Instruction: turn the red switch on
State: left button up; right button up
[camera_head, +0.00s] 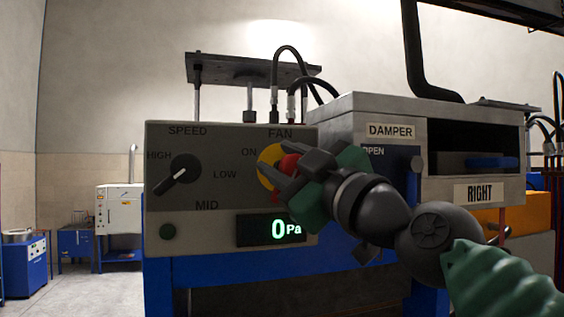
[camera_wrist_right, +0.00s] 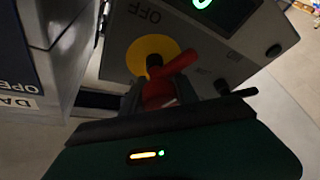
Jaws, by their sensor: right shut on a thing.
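The red switch (camera_head: 287,163) sits on a yellow round plate (camera_head: 266,167) on the grey control panel (camera_head: 225,150), under the FAN label. My right gripper (camera_head: 284,178) is at the switch, and its fingers partly hide it. In the right wrist view the red switch (camera_wrist_right: 172,78) stands out from the yellow plate (camera_wrist_right: 147,50), and my right gripper (camera_wrist_right: 155,98) is shut on it. The OFF label shows beside the plate in that view, and ON shows to its left in the head view. My left gripper is in neither view.
A display (camera_head: 271,230) reads 0 Pa. The DAMPER box (camera_head: 375,150) stands close to the right of the switch. Blue and white machines stand far left, with open floor before them.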

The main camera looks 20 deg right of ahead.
jog(key=shift+w+a+f, duration=0.1)
jog(key=shift+f, duration=0.15)
grip_shut()
